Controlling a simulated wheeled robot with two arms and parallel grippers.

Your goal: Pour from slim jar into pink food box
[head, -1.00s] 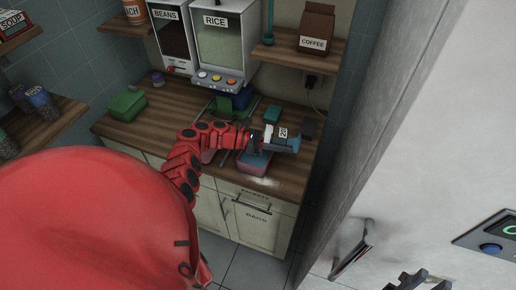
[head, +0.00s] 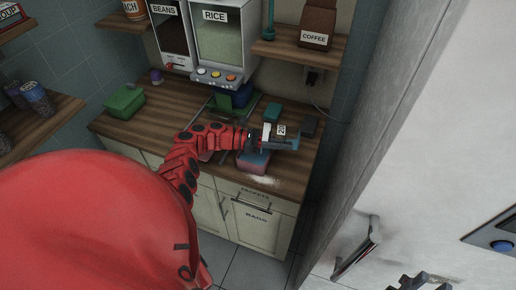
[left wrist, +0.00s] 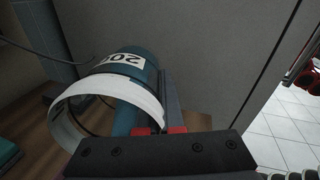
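The slim jar (head: 281,130), teal with a white rim and a "200" label, is held above the counter by my left gripper (head: 272,143). In the left wrist view the jar (left wrist: 135,75) lies tilted on its side, its round white-rimmed mouth facing the camera. The gripper's fingers are closed on its side. The pink food box (head: 256,166) sits on the counter near the front edge, just below the jar and partly hidden by the gripper; its contents cannot be made out. My right gripper (head: 422,281) is cut off at the bottom edge, apparently empty.
White powder (head: 262,181) lies on the wooden counter (head: 165,125) in front of the pink box. A green box (head: 125,101) stands at the left. A teal box (head: 273,112) and a dark item (head: 308,126) are behind. Rice dispenser (head: 222,45) at the back.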

